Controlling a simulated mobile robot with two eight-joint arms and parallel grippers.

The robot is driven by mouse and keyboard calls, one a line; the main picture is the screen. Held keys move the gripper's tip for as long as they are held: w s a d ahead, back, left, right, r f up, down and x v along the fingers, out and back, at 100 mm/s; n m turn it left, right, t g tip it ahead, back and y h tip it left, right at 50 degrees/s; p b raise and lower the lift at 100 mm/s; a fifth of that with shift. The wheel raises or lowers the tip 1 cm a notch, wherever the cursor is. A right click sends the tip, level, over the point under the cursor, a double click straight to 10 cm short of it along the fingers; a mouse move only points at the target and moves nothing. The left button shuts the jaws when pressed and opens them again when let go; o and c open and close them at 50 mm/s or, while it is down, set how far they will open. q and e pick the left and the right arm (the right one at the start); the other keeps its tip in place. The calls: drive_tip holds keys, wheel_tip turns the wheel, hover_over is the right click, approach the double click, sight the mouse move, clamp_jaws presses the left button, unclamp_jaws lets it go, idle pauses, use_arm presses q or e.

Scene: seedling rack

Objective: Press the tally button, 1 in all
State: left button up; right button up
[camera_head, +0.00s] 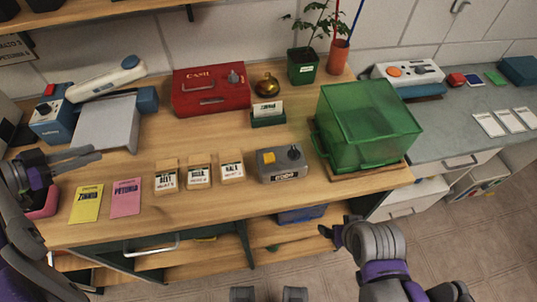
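A grey box with a square yellow button (268,157) on its top, apparently the tally button, sits near the front edge of the wooden bench. The box (284,174) also has a dark knob and a small front panel too small to read. My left gripper (95,153) is at the far left, over the bench, pointing right, well away from the box. Its fingers lie close together in this view, with nothing seen between them. My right gripper (336,227) is in front of the bench, below and right of the box. Its finger opening is unclear.
Seed packets and card stacks lie left of the box. A red cash box (211,90) stands behind, near a brass bell (267,85) and a card holder (268,115). A green translucent cover (368,125) stands close on the right. A blue device (52,120) has a red button.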

clamp_jaws()
idle(1.5)
